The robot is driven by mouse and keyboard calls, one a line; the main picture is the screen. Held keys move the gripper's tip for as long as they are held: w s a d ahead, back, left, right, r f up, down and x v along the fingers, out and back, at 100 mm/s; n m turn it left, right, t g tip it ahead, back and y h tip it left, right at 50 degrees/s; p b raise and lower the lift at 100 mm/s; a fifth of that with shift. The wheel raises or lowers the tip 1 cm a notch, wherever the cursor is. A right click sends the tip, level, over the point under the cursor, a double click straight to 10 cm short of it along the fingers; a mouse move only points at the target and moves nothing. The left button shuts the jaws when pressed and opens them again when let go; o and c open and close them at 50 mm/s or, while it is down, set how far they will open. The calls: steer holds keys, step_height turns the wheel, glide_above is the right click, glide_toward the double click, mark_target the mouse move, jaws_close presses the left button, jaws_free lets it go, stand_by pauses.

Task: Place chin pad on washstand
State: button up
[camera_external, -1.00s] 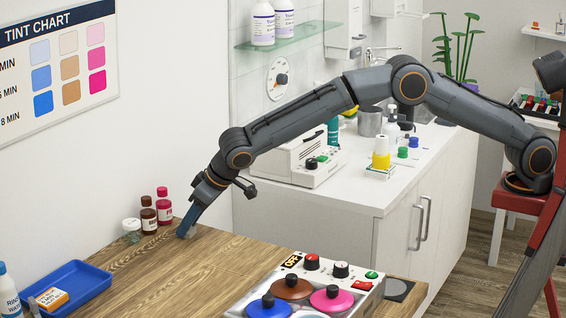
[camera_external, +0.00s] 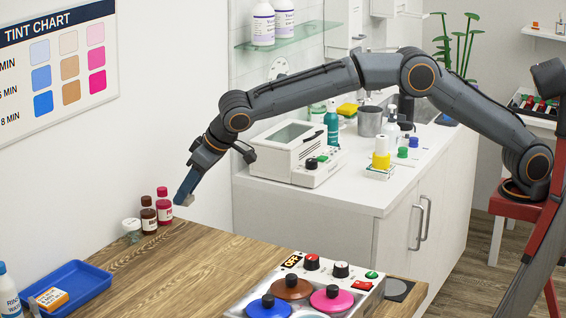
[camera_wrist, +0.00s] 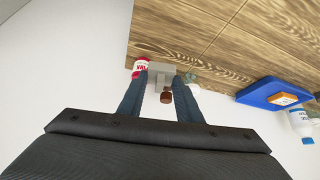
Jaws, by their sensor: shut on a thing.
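My gripper (camera_external: 182,198) is shut on a small grey block, which looks like the chin pad (camera_external: 188,200). It holds the block above the back edge of the wooden table (camera_external: 190,260). In the wrist view the block (camera_wrist: 160,70) sits between the blue fingertips of my gripper (camera_wrist: 160,88). The white cabinet with a counter, which looks like the washstand (camera_external: 310,205), stands right of my gripper, behind the table. A tap shows at its far end, partly behind my arm.
A brown bottle (camera_external: 148,217), a red bottle (camera_external: 164,210) and a small jar (camera_external: 131,236) stand near my gripper. A white-and-grey appliance (camera_external: 295,155), a teal bottle (camera_external: 332,128) and a metal cup (camera_external: 370,122) crowd the counter. The counter's front left strip (camera_external: 300,195) is clear.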

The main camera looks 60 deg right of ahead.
steer(key=shift+d+r, duration=0.1)
steer(key=shift+r, duration=0.5)
steer(key=s+d+f+m+g+h+p, duration=0.1)
steer(key=s+d+m+h+p, duration=0.35)
steer(key=d, duration=1.05)
steer(key=d+f+m+g+h, duration=0.15)
steer(key=d+m, duration=0.55)
steer(key=d, duration=0.8)
steer(key=s+d+m+g+h+p, duration=0.15)
steer(key=s+d+m, duration=0.35)
steer(key=d, duration=0.6)
steer(key=s+d+m+g+p, duration=0.2)
steer(key=s+d+m, duration=0.2)
steer(key=s+d, duration=0.5)
steer(key=p+x, duration=0.1)
steer(key=x, duration=0.1)
steer(key=w+p+x, duration=0.1)
steer(key=x, duration=0.1)
steer(key=shift+f, duration=0.25)
steer(key=shift+w+f+p, duration=0.15)
steer(key=shift+f+p, duration=0.7)
steer(key=shift+f, duration=1.85)
steer(key=shift+f, duration=0.15)
steer(key=o, duration=0.7)
